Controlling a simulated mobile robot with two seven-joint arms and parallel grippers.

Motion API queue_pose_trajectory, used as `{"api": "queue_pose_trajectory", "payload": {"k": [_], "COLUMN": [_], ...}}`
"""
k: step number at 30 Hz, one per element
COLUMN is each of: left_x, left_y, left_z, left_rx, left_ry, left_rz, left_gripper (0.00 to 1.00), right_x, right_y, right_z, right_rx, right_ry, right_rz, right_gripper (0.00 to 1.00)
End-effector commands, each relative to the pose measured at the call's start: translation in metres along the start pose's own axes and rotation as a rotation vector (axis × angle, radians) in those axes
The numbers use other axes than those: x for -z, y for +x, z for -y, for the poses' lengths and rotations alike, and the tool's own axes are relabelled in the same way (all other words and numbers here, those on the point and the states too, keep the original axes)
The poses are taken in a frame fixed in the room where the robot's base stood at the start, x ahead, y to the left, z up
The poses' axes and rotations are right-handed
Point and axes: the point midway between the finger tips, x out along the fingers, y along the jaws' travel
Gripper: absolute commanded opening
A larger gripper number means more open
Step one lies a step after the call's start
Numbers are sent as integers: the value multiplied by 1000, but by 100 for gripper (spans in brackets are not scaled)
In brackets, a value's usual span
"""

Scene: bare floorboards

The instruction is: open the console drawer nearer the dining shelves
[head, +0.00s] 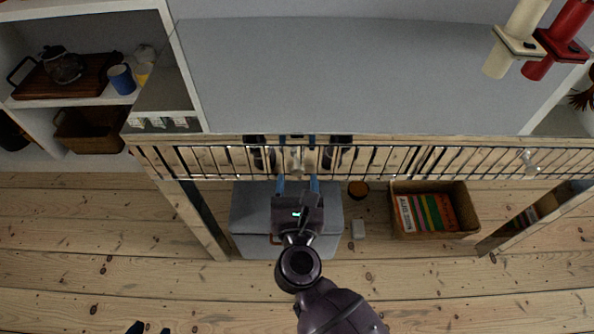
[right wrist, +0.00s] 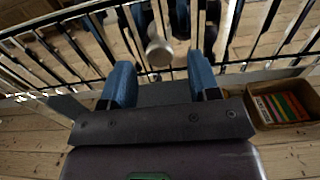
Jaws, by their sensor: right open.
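The console (head: 430,142) has a front of dark bars over pale wood. A pale round knob (head: 296,158) sits on the left part of this front, the part nearer the dining shelves (head: 60,30) at upper left. A second knob (head: 530,162) sits at the right. My right gripper (head: 297,182) is open, its blue fingers pointing at the front. In the right wrist view the knob (right wrist: 160,53) shows between and just beyond the fingertips, with gaps on both sides. The drawer looks shut. Two dark tips of my left gripper (head: 150,328) show apart at the bottom edge.
Console legs stand at left and right. A red candle-like holder (head: 560,40) and a cream one (head: 518,40) are upper right.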

Motion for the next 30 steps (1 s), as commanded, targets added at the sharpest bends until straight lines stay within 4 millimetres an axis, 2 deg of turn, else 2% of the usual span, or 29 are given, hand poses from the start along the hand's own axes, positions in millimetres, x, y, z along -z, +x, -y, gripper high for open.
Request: {"api": "queue_pose_trajectory", "payload": {"k": [3, 7, 19, 27, 30], "left_x": [-1, -2, 0, 0, 0], "left_y": [0, 0, 0, 0, 0], "left_z": [0, 0, 0, 0, 0], "left_rx": [0, 0, 1, 1, 1], "left_ry": [1, 2, 3, 3, 3], "left_rz": [2, 2, -2, -2, -2], "left_gripper": [43, 43, 43, 43, 43], "right_x": [0, 0, 0, 0, 0], "right_y": [14, 24, 28, 28, 28], "right_z": [0, 0, 0, 0, 0], "right_rx": [0, 0, 0, 0, 0], "right_ry": [-1, -2, -1, -2, -2], "right_rz": [1, 1, 0, 0, 0], "right_gripper": [56, 56, 54, 13, 0]}}
